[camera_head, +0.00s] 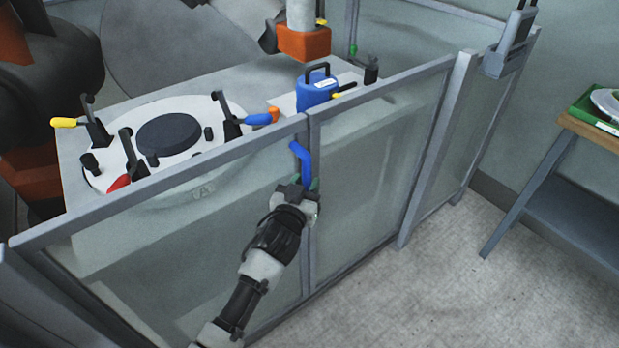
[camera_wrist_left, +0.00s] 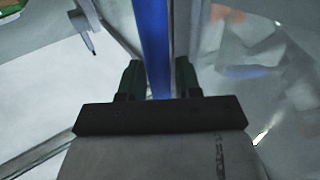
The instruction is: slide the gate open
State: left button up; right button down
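The gate is part of a grey-framed, clear-panelled fence (camera_head: 382,165). A blue bar handle (camera_head: 301,152) stands at the upright seam where two panels meet, and I cannot tell which panel bears it. The panels meet with no visible gap. My left gripper (camera_head: 302,182) is at the lower part of the handle, which it partly hides. In the left wrist view the blue handle (camera_wrist_left: 156,40) runs between the two green-tipped fingers (camera_wrist_left: 160,78). The fingers are apart, close to both sides of the handle; whether they press on it is unclear. My right gripper is not in view.
Behind the fence, a table holds a round white mould (camera_head: 203,112) with coloured clamps and a blue canister (camera_head: 318,92). A grey box (camera_head: 508,58) hangs on the fence at the right. A side table (camera_head: 590,137) with a green tray stands farther right. The floor between is clear.

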pick_arm(q)
jog(key=shift+x, duration=1.3)
grip_shut()
